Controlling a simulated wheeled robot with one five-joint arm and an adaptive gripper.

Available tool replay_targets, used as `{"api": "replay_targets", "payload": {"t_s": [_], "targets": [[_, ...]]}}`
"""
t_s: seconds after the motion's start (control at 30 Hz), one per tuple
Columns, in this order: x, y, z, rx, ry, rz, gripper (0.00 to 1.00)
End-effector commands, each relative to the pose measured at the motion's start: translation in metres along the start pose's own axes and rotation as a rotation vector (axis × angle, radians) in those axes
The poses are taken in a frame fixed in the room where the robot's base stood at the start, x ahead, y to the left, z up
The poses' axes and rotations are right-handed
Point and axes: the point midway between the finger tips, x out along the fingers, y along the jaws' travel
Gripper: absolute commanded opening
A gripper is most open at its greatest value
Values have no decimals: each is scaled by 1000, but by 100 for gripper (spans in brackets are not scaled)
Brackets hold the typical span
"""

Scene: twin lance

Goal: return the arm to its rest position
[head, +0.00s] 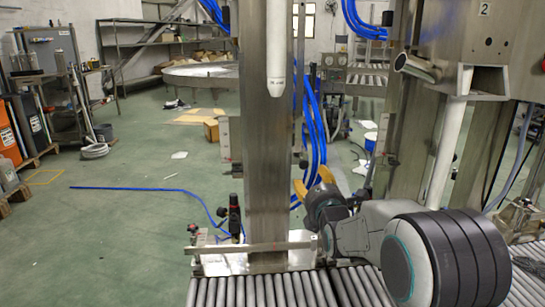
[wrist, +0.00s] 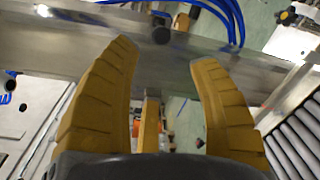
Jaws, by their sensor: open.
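My gripper (head: 308,186) is at the end of my arm, beside the right side of the steel column in the head view. Its yellow fingers are partly hidden behind my dark wrist there. My arm (head: 365,235) reaches from the lower right of the head view toward the column.
The steel column (head: 266,130) stands close to my gripper. A roller conveyor (head: 300,290) runs along the bottom. Blue hoses (head: 318,130) hang behind the gripper. Steel machinery (head: 480,45) fills the upper right. Green floor (head: 130,235) at left is mostly open.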

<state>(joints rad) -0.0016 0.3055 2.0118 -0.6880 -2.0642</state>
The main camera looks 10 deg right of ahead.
Motion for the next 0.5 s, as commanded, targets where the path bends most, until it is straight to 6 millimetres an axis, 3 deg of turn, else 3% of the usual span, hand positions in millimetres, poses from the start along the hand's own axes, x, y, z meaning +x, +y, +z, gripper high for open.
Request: {"api": "replay_targets", "payload": {"t_s": [0.03,0.1,0.27,0.5], "targets": [[-8,19,10,48,10,-20,55],[-20,32,17,137,31,-69,55],[-58,60,33,386,66,-216,55],[-127,94,52,761,47,-460,55]]}}
